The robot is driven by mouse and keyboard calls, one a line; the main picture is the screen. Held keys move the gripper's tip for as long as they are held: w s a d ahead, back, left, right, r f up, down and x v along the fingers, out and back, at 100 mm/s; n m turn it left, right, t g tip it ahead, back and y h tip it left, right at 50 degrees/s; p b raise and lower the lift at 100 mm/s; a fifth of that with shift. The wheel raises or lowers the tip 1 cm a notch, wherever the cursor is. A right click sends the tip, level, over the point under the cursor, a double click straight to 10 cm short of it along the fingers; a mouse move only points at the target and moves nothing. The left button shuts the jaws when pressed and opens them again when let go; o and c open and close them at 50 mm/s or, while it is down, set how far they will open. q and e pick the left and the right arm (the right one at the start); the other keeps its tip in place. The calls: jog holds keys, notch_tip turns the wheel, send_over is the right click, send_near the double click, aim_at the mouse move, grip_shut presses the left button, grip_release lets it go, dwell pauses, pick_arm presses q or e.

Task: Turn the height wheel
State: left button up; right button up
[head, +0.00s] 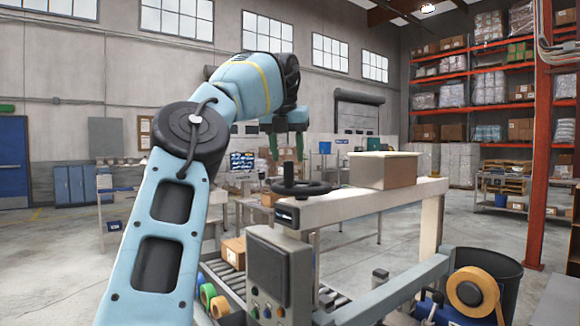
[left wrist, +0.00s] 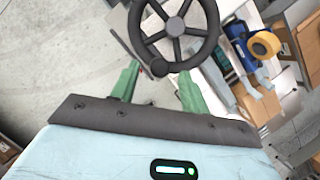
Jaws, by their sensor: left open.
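The height wheel (head: 318,187) is a black spoked handwheel lying flat on top of a white machine frame, with an upright knob (head: 289,172) on its near left side. In the left wrist view the wheel (left wrist: 211,38) fills the top middle, and its knob (left wrist: 160,68) shows at the rim's lower left. My left gripper (head: 287,150) points down above the wheel, its two green fingers apart and empty. In the left wrist view the gripper's (left wrist: 160,80) fingers stand either side of the knob's line of sight; contact does not show. My right gripper is not in view.
A grey control box (head: 281,272) with buttons stands in front of the wheel. A cardboard box (head: 385,172) sits on the frame to its right. A tape roll (head: 472,292) and a black bin (head: 497,262) are at lower right.

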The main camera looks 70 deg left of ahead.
pick_arm(q)
jog(key=shift+v, duration=1.25)
